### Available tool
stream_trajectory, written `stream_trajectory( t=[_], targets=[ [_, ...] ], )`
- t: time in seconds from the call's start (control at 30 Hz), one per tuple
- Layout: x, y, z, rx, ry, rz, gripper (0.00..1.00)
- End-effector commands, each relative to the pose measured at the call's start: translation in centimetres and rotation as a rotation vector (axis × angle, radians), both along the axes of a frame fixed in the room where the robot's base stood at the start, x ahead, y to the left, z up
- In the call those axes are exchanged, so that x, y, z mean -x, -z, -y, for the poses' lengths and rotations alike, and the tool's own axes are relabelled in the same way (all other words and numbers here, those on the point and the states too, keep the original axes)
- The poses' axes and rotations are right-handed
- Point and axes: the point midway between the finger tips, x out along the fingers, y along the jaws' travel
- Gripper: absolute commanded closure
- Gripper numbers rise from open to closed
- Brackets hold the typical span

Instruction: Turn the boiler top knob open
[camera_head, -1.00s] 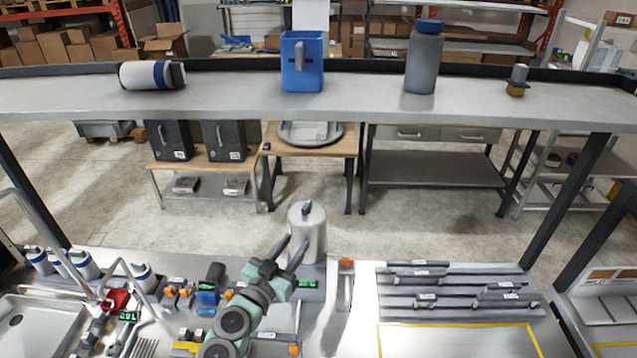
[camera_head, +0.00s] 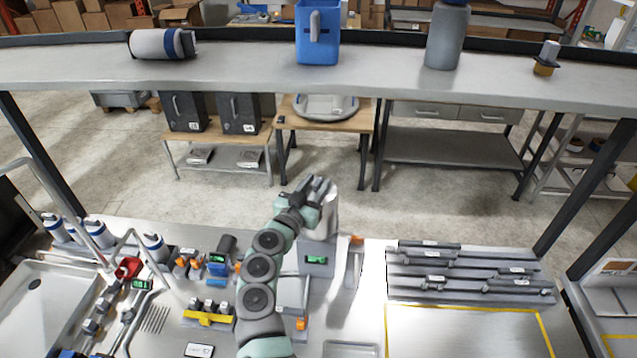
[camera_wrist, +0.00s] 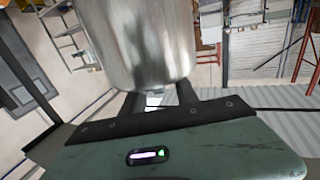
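The boiler is a silver metal cylinder (camera_head: 327,222) standing upright on a grey base with a green display (camera_head: 316,259). My gripper (camera_head: 318,187) is at the boiler's top, reaching over it from the front left. Its two dark fingers lie close to the top, and the knob is hidden behind them in the head view. In the wrist view the boiler's shiny wall (camera_wrist: 135,40) fills the upper middle. My gripper's fingers (camera_wrist: 158,98) are apart there, with their tips hidden behind the boiler's edge. Contact with the knob cannot be told.
A shelf (camera_head: 230,75) with a blue jug (camera_head: 317,40) and a grey bottle (camera_head: 447,40) spans behind the boiler. Small dispensers crowd the counter on the left. A slotted grey rack (camera_head: 465,272) lies to the right.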

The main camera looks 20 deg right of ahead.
Motion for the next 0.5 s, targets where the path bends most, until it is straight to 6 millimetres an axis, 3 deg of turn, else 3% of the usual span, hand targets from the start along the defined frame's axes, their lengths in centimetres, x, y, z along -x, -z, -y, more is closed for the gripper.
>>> stream_trajectory(
  t=[0.47,0.5],
  targets=[
    [-0.51,-0.04,0.88,-0.001,0.005,0.001,0.65],
    [-0.52,-0.04,0.87,-0.001,0.004,0.001,0.68]
  ],
)
